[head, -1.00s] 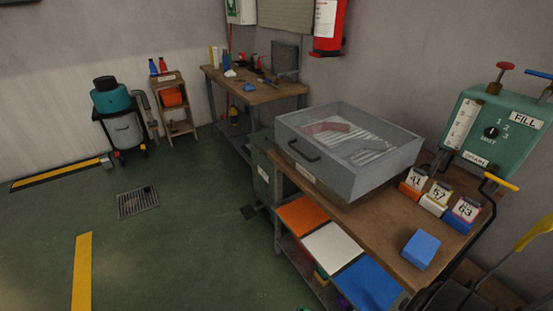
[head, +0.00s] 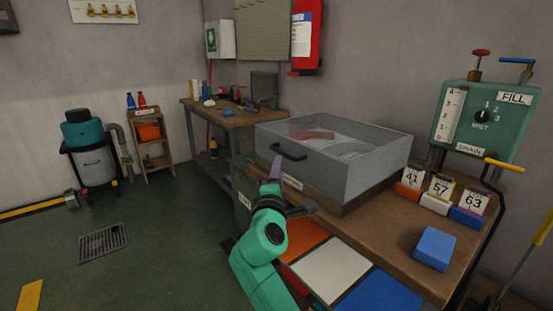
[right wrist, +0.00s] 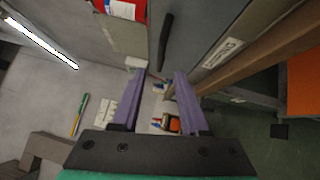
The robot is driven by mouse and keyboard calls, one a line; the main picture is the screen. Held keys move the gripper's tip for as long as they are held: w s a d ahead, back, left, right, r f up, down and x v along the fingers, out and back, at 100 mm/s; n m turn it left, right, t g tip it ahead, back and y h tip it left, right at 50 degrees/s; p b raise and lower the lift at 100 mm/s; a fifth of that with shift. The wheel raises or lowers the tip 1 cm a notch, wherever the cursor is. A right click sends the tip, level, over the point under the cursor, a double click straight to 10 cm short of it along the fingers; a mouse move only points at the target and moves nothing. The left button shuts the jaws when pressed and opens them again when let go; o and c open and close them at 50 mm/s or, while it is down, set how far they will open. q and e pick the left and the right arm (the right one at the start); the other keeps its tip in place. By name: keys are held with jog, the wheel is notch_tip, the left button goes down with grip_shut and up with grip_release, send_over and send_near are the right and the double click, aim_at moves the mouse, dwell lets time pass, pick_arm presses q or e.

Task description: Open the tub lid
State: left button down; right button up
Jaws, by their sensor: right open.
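The tub (head: 350,178) is a grey box with a see-through lid (head: 300,128) on top, and the lid looks shut. Some red and white shapes show dimly through the lid. A black bar handle (head: 290,152) is on the front face; it also shows in the right wrist view (right wrist: 166,40). My right gripper (head: 277,166) is just in front of and below the handle. In the right wrist view its two purple fingers are apart with nothing between them (right wrist: 158,78), and the handle lies beyond the tips. My left gripper is not in view.
The tub stands on a wooden bench (head: 395,215). Numbered blocks (head: 437,195) and a blue block (head: 434,248) are to its right. A green fill panel (head: 485,120) stands behind them. Coloured panels (head: 330,268) lie below the bench's front edge. The floor at left is mostly clear.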

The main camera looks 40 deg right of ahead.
aim_at(282, 153)
jog(key=x, duration=0.9)
jog(key=shift+w+d, duration=0.1)
grip_shut()
jog(key=shift+f, duration=0.1)
dwell(0.8)
